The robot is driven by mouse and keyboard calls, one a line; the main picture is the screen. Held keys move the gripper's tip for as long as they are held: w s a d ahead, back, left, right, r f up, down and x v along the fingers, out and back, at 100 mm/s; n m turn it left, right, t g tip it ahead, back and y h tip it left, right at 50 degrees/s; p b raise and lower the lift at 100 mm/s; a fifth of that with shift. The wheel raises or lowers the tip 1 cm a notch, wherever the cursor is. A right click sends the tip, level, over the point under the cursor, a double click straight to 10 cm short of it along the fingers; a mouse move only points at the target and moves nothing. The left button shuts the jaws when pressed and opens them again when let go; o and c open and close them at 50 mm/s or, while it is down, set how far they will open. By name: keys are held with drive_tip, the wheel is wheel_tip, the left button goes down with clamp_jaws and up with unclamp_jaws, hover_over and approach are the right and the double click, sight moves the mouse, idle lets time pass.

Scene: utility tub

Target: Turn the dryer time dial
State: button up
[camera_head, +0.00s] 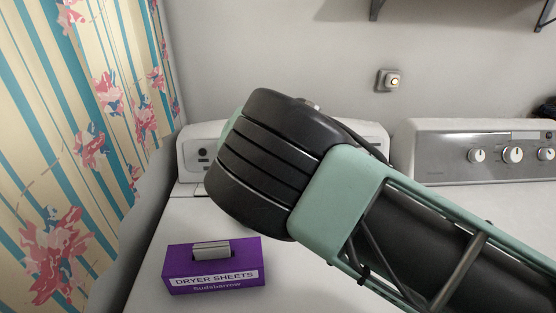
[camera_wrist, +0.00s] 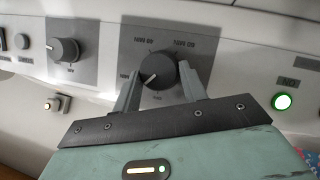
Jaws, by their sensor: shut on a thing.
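The dark round time dial (camera_wrist: 160,66) sits on a grey plate with minute markings on the dryer's panel in the wrist view. Its white pointer line slants to the lower left in that view. My gripper (camera_wrist: 159,88) has one finger on each side of the dial and is shut on it. In the head view, my arm hides the dial and the fingers. The white dryer (camera_head: 197,150) shows there behind my arm, with only the ends of its panel visible.
A smaller knob (camera_wrist: 64,51) and a lit green button (camera_wrist: 282,102) flank the dial. A purple dryer sheets box (camera_head: 214,266) stands on the dryer top. A second machine's panel (camera_head: 440,155) is at right. A lit switch (camera_head: 389,80) is on the wall.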

drive_tip(key=n+h+b, duration=0.1)
drive_tip(key=b, duration=0.1)
drive_tip(key=n+t+b, duration=0.1)
drive_tip(key=n+b, duration=0.1)
drive_tip(key=shift+a+f+n+h, duration=0.2)
drive_tip(key=shift+f+n+h, duration=0.1)
drive_tip(key=shift+f+h, duration=0.1)
drive_tip(key=shift+s+n+t+h+b, duration=0.1)
drive_tip(key=shift+n+t+h+b, duration=0.3)
drive_tip(key=shift+n+b, duration=0.55)
drive_tip(key=shift+d+n+h+b, duration=0.1)
drive_tip(key=shift+n+h+b, duration=0.4)
drive_tip(key=shift+b, duration=0.3)
drive_tip(key=shift+r+n+t, duration=0.1)
drive_tip(key=shift+n+t, duration=0.15)
drive_tip(key=shift+t, duration=0.05)
drive_tip(key=o, duration=1)
drive_tip(key=shift+c, duration=0.2)
